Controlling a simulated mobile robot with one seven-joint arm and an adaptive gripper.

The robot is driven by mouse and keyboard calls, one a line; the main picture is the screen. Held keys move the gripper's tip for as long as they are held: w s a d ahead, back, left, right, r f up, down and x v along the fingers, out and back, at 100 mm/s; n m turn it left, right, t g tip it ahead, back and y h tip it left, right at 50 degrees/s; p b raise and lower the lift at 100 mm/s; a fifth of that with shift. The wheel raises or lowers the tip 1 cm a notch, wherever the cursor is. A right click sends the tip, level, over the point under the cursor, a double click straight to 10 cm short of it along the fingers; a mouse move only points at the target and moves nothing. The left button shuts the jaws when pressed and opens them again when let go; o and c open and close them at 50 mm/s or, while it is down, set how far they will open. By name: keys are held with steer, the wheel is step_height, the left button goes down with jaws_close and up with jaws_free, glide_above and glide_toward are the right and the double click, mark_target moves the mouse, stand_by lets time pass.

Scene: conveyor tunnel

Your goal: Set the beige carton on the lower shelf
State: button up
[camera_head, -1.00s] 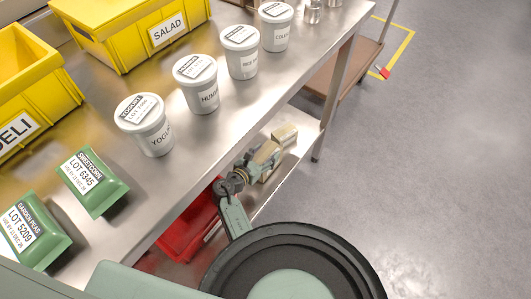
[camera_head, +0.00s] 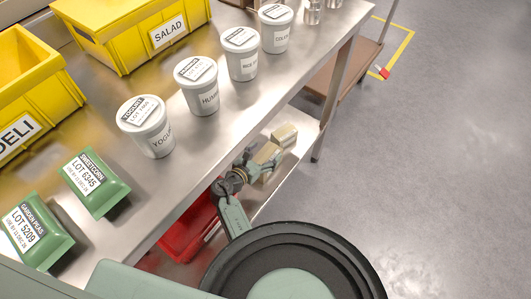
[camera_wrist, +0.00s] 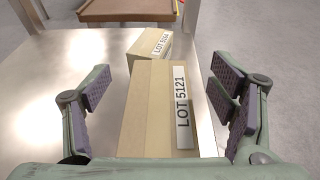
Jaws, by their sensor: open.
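The beige carton (camera_wrist: 150,115) labelled LOT 5121 rests on the steel lower shelf (camera_wrist: 55,75), in front of a second beige carton (camera_wrist: 150,43). My gripper (camera_wrist: 160,92) is open. Its two fingers stand on either side of the near carton, with a gap on each side. In the head view the carton (camera_head: 266,154) lies just beyond my gripper (camera_head: 249,160), and the second carton (camera_head: 284,135) is farther along the lower shelf (camera_head: 306,128). The carton's near end is hidden by my gripper in the wrist view.
The table top (camera_head: 190,140) overhangs the shelf and carries white tubs (camera_head: 196,87), green packs (camera_head: 95,184) and yellow bins (camera_head: 130,35). A red bin (camera_head: 188,232) sits on the shelf near my arm. A table leg (camera_head: 317,146) stands beyond.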

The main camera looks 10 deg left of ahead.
steer(key=v, duration=1.1)
steer(key=shift+s, duration=0.2)
steer(key=shift+d+f, duration=0.1)
